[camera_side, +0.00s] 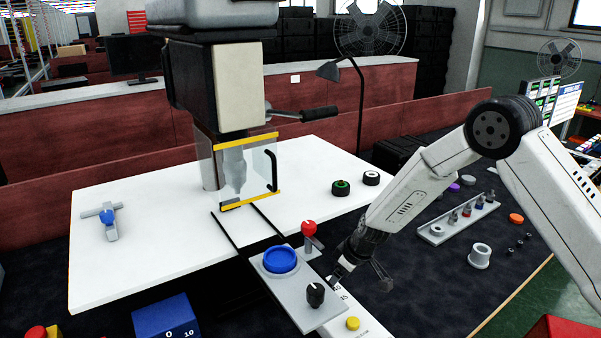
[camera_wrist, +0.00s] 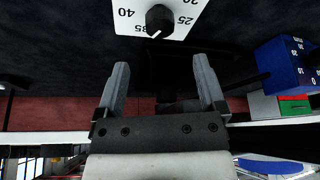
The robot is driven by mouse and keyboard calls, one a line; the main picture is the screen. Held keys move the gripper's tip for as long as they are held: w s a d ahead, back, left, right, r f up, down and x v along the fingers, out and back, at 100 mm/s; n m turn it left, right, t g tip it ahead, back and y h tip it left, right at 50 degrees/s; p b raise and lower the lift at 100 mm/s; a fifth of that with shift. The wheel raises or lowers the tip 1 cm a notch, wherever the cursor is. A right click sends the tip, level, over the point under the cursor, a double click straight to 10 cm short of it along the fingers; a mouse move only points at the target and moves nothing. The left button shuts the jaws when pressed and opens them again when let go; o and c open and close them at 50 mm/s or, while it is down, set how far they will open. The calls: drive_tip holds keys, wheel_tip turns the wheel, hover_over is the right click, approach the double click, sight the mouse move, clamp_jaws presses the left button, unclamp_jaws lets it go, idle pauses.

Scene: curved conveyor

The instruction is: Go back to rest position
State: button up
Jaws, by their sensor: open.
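My gripper (camera_side: 360,272) is low over the dark mat in the side view, close to the right side of the grey control panel (camera_side: 275,262). My arm reaches down to it from the right. In the wrist view the two fingers of my gripper (camera_wrist: 161,82) stand wide apart with nothing between them. A black knob (camera_wrist: 159,18) on a white dial plate (camera_wrist: 128,12) shows beyond the fingertips in that view. Whether a fingertip touches the panel or dial plate cannot be told.
A yellow button (camera_side: 353,323) is in front. A drill press with clear guard (camera_side: 237,172) stands on the white table (camera_side: 130,250). A grey parts rack (camera_side: 434,236) lies right.

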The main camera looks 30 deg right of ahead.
idle(0.3)
drive_tip(key=s+d+r+m+g, duration=0.1)
drive_tip(key=s+r+m, duration=0.1)
drive_tip(key=s+r, duration=0.4)
drive_tip(key=s+d+r+m+h, duration=0.1)
drive_tip(key=s+r, duration=0.5)
drive_tip(key=s, duration=1.1)
drive_tip(key=shift+d+r+m+g+h, duration=0.15)
drive_tip(key=shift+d+m+g+h, duration=0.15)
drive_tip(key=shift+d+m+g, duration=0.25)
